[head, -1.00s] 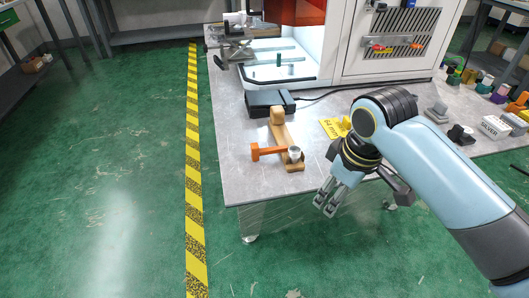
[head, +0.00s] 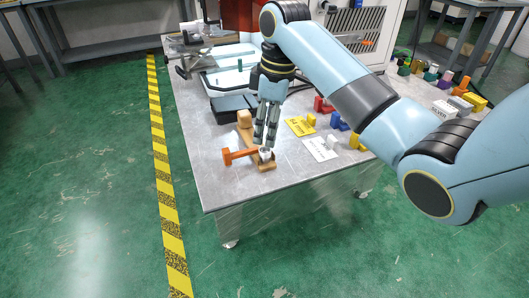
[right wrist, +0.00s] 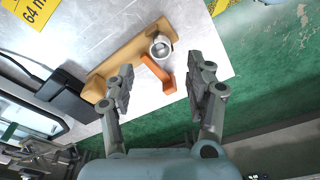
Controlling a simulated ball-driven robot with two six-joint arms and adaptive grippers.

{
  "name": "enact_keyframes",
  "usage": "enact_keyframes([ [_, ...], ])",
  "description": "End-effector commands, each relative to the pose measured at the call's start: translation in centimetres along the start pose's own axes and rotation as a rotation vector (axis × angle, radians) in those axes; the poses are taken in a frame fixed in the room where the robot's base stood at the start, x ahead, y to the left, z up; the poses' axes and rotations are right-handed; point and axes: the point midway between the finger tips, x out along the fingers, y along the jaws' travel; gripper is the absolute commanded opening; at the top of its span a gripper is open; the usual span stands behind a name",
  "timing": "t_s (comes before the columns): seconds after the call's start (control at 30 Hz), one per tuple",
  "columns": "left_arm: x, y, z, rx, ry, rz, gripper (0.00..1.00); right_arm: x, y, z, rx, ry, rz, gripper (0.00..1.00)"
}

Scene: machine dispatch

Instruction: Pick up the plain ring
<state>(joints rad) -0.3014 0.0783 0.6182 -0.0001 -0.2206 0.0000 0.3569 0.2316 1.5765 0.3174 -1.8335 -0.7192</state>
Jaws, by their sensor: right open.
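A plain silver ring (head: 266,154) sits at the near end of a wooden stand (head: 250,139) on the table. In the right wrist view the ring (right wrist: 160,47) shows its round opening, just beyond the fingertips. My right gripper (head: 265,138) points down above the near end of the stand, close to the ring. Its two fingers are spread and empty in the right wrist view (right wrist: 160,75). I cannot tell the exact height above the ring. My left gripper is not in view.
Yellow (head: 300,126) and white (head: 320,149) label cards with small coloured parts lie to the right. The table's front edge is close by.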

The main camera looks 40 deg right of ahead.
Motion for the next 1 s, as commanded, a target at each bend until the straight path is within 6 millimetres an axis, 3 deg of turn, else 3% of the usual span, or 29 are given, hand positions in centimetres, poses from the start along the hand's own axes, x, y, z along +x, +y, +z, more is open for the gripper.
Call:
enact_keyframes([
  [0.4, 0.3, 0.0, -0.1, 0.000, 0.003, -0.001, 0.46, 5.2, -0.1, 0.2, 0.000, -0.001, -0.001, 0.55],
  [0.67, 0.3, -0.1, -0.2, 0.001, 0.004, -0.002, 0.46, 5.5, -0.1, 0.2, 0.000, 0.000, 0.001, 0.55],
  [1.0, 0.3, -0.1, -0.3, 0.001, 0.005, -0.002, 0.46, 5.5, -0.1, 0.2, 0.000, 0.000, 0.001, 0.11],
])
